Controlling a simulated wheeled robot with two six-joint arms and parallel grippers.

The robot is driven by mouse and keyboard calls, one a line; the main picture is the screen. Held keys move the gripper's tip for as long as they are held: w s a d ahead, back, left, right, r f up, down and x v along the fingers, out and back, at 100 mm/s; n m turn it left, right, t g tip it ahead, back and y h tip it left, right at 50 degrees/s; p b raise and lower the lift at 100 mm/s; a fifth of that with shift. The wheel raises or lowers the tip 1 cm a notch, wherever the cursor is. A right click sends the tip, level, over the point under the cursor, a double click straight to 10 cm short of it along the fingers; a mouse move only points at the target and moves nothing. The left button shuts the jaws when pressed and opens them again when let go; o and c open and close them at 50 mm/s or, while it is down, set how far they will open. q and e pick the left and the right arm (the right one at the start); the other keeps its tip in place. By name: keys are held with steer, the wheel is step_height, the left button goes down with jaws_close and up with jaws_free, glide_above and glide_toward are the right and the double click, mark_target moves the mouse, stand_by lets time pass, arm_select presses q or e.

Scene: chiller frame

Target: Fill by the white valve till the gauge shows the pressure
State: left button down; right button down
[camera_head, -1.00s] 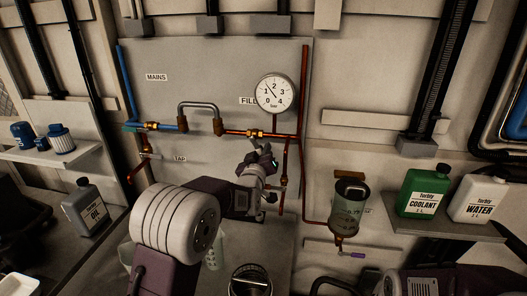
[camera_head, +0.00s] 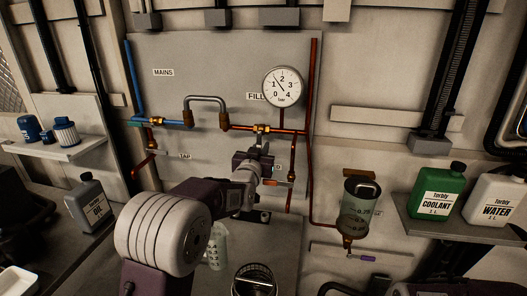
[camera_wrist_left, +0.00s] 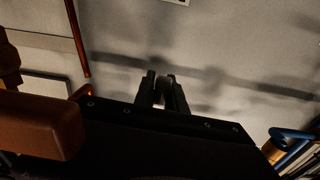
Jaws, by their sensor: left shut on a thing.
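The round white pressure gauge (camera_head: 283,87), marked in bar from 0 to 4, is on the grey panel above the copper fill pipe. Its thin dark needle points to the upper left, near the 1. My left gripper (camera_head: 261,149) is at the brass fitting below the FILL label (camera_head: 255,97). In the left wrist view its fingers (camera_wrist_left: 161,92) are shut on a small pale piece, the white valve's handle (camera_wrist_left: 163,84). The fingers hide most of the valve. My right arm shows at the lower right, but its gripper is out of view.
A blue mains pipe (camera_head: 130,85) and a bent grey hose (camera_head: 206,100) are left of the valve. A clear vessel (camera_head: 356,207) hangs on the right. Green coolant (camera_head: 436,192) and white water (camera_head: 496,199) jugs stand on the right shelf.

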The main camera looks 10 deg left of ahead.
arm_select(q)
steer(key=shift+a, duration=0.15)
stand_by(0.3)
steer(key=c, duration=1.7)
jaws_free()
steer(key=o, duration=0.3)
steer(key=shift+a, duration=0.25)
steer(key=s+b, duration=0.2)
steer(key=s, duration=0.7)
steer(key=shift+s, duration=0.1)
